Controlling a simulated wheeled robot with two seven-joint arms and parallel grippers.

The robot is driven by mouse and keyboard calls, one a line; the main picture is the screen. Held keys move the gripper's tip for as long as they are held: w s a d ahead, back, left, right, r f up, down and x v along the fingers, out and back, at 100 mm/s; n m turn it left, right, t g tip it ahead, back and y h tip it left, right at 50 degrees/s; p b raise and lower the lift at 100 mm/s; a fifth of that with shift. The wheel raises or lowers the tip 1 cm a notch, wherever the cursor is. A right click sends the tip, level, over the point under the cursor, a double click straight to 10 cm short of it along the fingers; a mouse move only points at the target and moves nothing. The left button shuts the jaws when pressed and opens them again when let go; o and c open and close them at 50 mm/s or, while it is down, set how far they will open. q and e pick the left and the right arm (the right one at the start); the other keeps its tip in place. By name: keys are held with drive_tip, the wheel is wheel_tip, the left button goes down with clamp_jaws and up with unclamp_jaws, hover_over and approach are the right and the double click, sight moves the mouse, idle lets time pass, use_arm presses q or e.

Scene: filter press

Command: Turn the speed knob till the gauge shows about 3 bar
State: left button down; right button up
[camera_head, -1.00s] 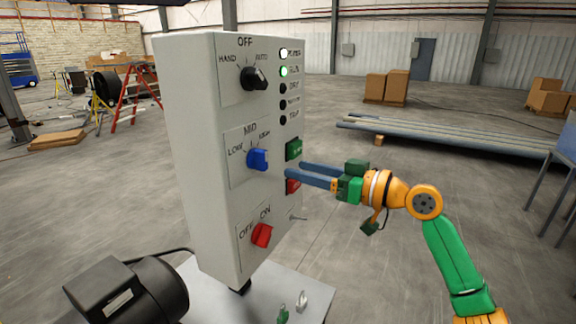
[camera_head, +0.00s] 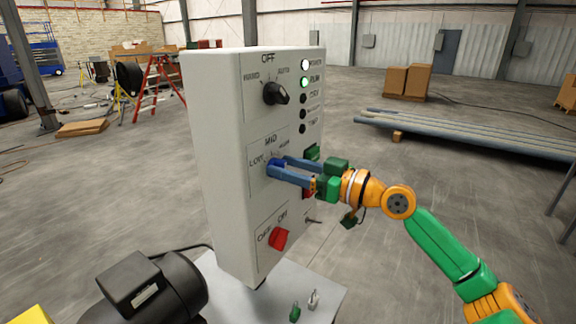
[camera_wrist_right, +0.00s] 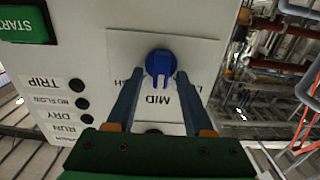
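The blue speed knob (camera_head: 273,163), marked LOW, MID and HIGH, sits mid-height on the front of the grey control box (camera_head: 215,160). It also shows in the right wrist view (camera_wrist_right: 159,62), upside down, with its ridge lined up towards MID. My right gripper (camera_head: 279,165) is at the knob, its two blue fingers apart. In the right wrist view the fingertips (camera_wrist_right: 160,73) flank the knob, with a small gap on each side. No gauge is in view. My left gripper is not in view.
A black selector (camera_head: 275,93) is above the knob and a red OFF/ON switch (camera_head: 278,239) below. Green and red buttons are on the box's right part, close to my gripper. The POWER and RUN lamps are lit. A dark motor (camera_head: 150,287) stands at lower left.

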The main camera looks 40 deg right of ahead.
drive_tip(key=shift+s, duration=0.1)
clamp_jaws()
drive_tip(key=shift+d+m+p, duration=0.2)
drive_tip(key=shift+m+p, duration=0.7)
drive_tip(key=shift+m, duration=1.25)
drive_tip(key=shift+d+m+p, duration=0.15)
drive_tip(key=shift+m+p, duration=0.7)
drive_tip(key=shift+m, duration=1.3)
drive_tip(key=shift+f, duration=0.15)
drive_tip(key=shift+o, duration=0.4)
unclamp_jaws()
drive_tip(key=shift+w, duration=0.2)
